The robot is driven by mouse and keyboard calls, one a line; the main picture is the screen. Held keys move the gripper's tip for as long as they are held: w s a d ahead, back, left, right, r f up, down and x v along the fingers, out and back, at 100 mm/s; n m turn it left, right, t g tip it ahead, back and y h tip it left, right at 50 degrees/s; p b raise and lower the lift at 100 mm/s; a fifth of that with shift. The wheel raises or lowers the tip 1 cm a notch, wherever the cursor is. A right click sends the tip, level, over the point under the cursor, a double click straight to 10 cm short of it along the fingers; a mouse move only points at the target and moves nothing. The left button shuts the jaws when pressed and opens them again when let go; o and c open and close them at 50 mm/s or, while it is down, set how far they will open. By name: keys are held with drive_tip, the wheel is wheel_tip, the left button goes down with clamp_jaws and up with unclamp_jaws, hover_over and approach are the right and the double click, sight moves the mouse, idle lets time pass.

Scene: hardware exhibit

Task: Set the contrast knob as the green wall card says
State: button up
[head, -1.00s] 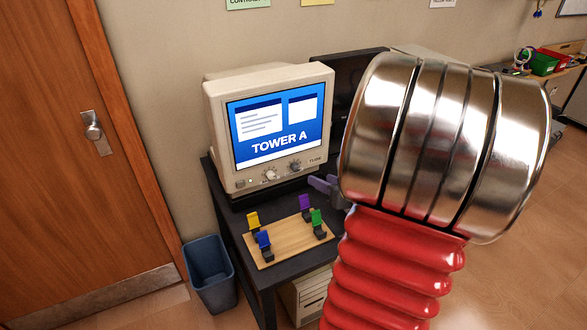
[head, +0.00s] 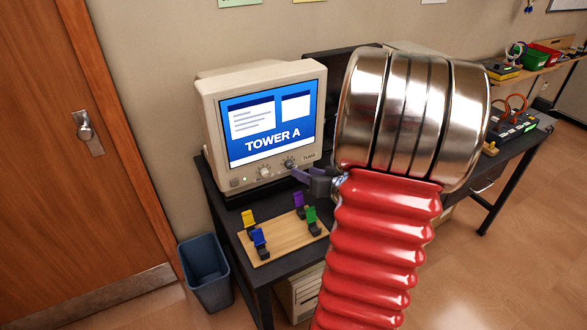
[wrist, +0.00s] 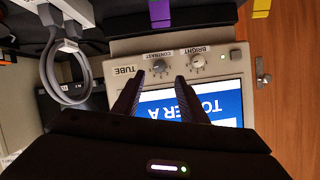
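The contrast knob (wrist: 160,66) is the dark-and-silver dial under the beige monitor's screen, labelled CONTRAST in the upside-down wrist view. In the head view it is the right-hand knob (head: 289,163). My gripper (wrist: 159,78) is open, its two dark fingers pointing at the monitor front, one on each side of the contrast knob. I cannot tell whether they touch it. In the head view my gripper (head: 293,171) is just below and right of the knob. The green wall card (head: 240,2) is cut off by the top edge, and its setting cannot be read.
The bright knob (wrist: 197,61) sits close beside the contrast knob. The monitor screen (head: 267,125) shows TOWER A. A wooden board (head: 282,238) with several coloured clips lies on the desk in front. A dark monitor and cables stand to the right. A blue bin (head: 205,275) is on the floor.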

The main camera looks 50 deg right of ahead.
sight(290, 166)
drive_tip(key=x, duration=0.7)
drive_tip(key=shift+w+d+f, duration=0.15)
drive_tip(key=shift+w, duration=0.2)
drive_tip(key=shift+c, duration=0.6)
clamp_jaws()
